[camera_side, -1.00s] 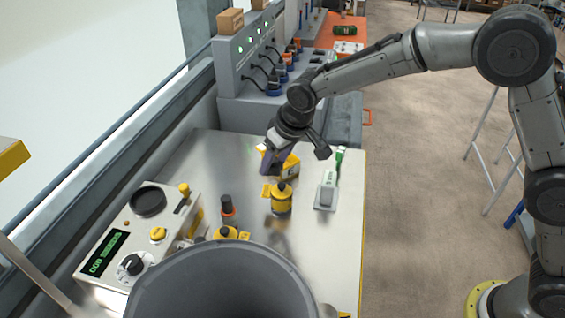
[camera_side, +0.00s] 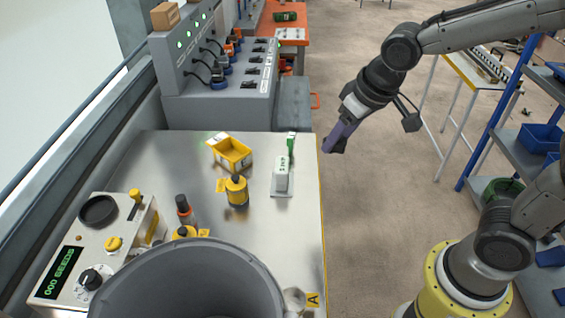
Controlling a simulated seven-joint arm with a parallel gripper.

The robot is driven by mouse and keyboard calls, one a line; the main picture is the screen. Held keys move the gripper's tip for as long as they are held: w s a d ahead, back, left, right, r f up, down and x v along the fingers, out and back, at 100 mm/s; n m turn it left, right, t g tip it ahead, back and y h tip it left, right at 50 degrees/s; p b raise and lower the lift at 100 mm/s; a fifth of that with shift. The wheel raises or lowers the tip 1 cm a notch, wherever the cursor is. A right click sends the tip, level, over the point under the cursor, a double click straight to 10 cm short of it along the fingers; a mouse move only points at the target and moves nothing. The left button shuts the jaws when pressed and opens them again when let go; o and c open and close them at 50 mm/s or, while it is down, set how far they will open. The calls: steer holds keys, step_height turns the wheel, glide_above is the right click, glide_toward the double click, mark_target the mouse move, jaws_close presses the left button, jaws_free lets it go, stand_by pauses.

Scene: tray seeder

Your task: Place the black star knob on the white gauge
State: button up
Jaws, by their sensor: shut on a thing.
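My gripper (camera_side: 341,138) hangs past the right edge of the table. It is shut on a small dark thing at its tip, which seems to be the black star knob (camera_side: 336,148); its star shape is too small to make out. A white block with dark lettering (camera_side: 281,181) stands on a grey plate near the right side of the table, with a green piece behind it. It appears to be the white gauge. My gripper is to its right and apart from it.
An open yellow bin (camera_side: 232,154), a yellow bottle (camera_side: 237,191) and an orange-banded dark bottle (camera_side: 185,211) stand on the metal table (camera_side: 292,235). A large grey drum (camera_side: 190,285) blocks the front. The seed counter (camera_side: 95,245) is at left, shelves (camera_side: 520,120) at right.

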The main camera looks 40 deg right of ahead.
steer(key=shift+w, duration=0.45)
glide_toward(280, 163)
steer(key=shift+w+d+f, duration=0.15)
steer(key=shift+w+f, duration=1.1)
steer(key=shift+f, duration=1.5)
steer(key=shift+f, duration=0.15)
steer(key=o, duration=1.4)
steer(key=shift+c, duration=0.2)
